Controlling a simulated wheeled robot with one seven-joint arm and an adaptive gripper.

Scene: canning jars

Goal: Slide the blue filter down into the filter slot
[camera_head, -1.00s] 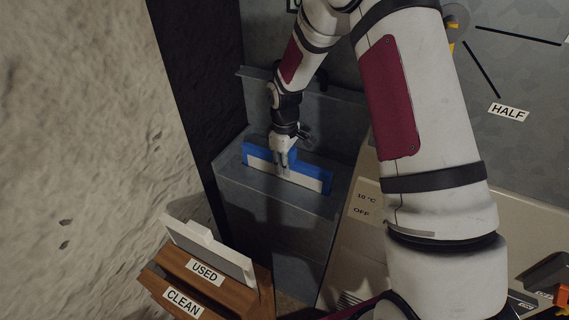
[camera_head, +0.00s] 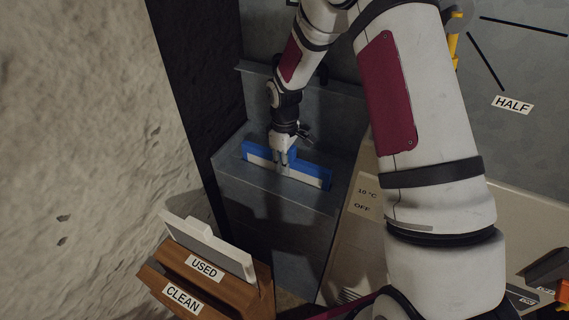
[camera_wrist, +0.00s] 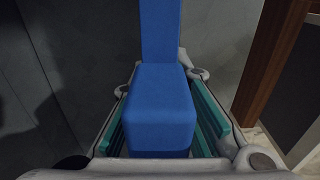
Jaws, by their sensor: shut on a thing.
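The blue filter (camera_head: 308,171) has a blue top edge and a white face below it. It stands in the slot in the top of the grey metal housing (camera_head: 270,192), with its upper part still showing above the top surface. My gripper (camera_head: 284,165) points down and is shut on the raised block in the middle of the filter's top. In the wrist view the blue filter (camera_wrist: 160,110) sits between the teal finger pads. The slot's rim is mostly hidden by the filter and my fingers.
A wooden rack (camera_head: 232,285) with USED and CLEAN labels stands at the lower left and holds a white-grey filter (camera_head: 208,245) in its USED slot. A panel marked 10 °C and OFF (camera_head: 364,196) is right of the housing. A rough wall fills the left.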

